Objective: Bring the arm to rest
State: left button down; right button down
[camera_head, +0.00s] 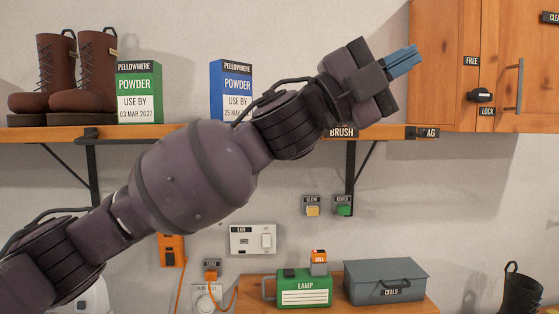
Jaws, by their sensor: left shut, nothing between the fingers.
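My left arm comes in from the lower left and stretches up to the right across the picture. My left gripper (402,60) is at its end, at the upper right, with its bluish fingers shut together and nothing between them. The arm hides part of the shelf and part of the blue powder box. My right gripper is not in view.
A wooden shelf (40,134) carries brown boots (97,70), a green powder box (139,93) and a blue powder box (231,90). A dark boot (520,292) stands lower right.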

pick_arm(q)
jog(key=w+a+f+n+t+y, duration=0.45)
jog(key=a+f+n+t, duration=0.2)
jog(key=f, duration=0.35)
jog(key=w+a+f+n+t+y, duration=0.3)
jog(key=w+a+f+n+t, duration=0.3)
jog(key=f+n, duration=0.25)
jog(key=w+a+f+n+t+y, duration=0.45)
jog(key=a+f+n+t, duration=0.2)
jog(key=f, duration=0.45)
jog(key=s+a+f+n+g+y, duration=0.1)
jog(key=s+a+f+n+y, duration=0.4)
jog(key=f, duration=0.6)
jog(key=s+a+f+n+g+y, duration=0.1)
jog(key=s+a+f+n, duration=0.1)
jog(key=a+f, duration=0.65)
jog(key=s+a+f+n+g+y, duration=0.1)
jog(key=s+a+f+n+y, duration=0.3)
jog(key=f, duration=0.8)
jog(key=s+a+f+n+g+y, duration=0.1)
jog(key=s+a+f+g, duration=0.1)
jog(key=s+f, duration=0.6)
jog(key=s+a+f+n+g+y, duration=0.1)
jog(key=s+a+f, duration=0.3)
jog(key=s+f, duration=0.4)
jog(key=s+g, duration=0.1)
jog(key=s, duration=0.2)
jog(key=shift+s+a+f+b, duration=0.15)
jog(key=shift+a+f+b, duration=0.1)
jog(key=shift+b, duration=0.1)
